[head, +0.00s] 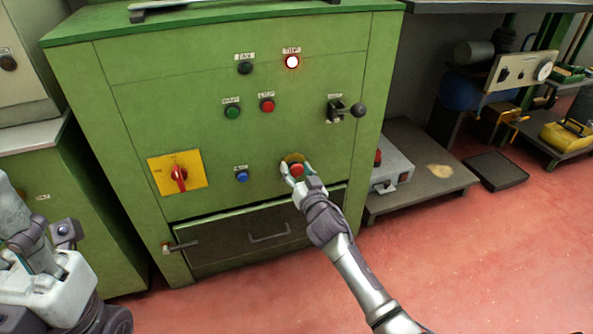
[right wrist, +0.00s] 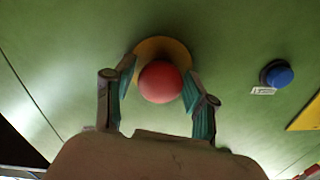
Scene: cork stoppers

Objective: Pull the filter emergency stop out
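The emergency stop is a red round button (head: 297,170) on a yellow round plate (head: 292,158), low on the front of the green cabinet. In the right wrist view the red button (right wrist: 160,82) sits between my right gripper's fingers, with the yellow plate (right wrist: 163,47) behind it. My right gripper (head: 296,176) is at the button, its fingers on either side. In the right wrist view the fingers (right wrist: 160,95) are apart; small gaps seem to show beside the button, and contact is not clear. At lower left my left arm (head: 45,265) shows, but its fingertips do not.
The green cabinet (head: 140,110) also carries a blue button (head: 242,176), a red rotary switch on a yellow plate (head: 180,172), green and red buttons, a lit lamp (head: 292,62) and a black-knobbed lever (head: 345,109). A drawer (head: 240,238) lies below. The red floor in front is clear.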

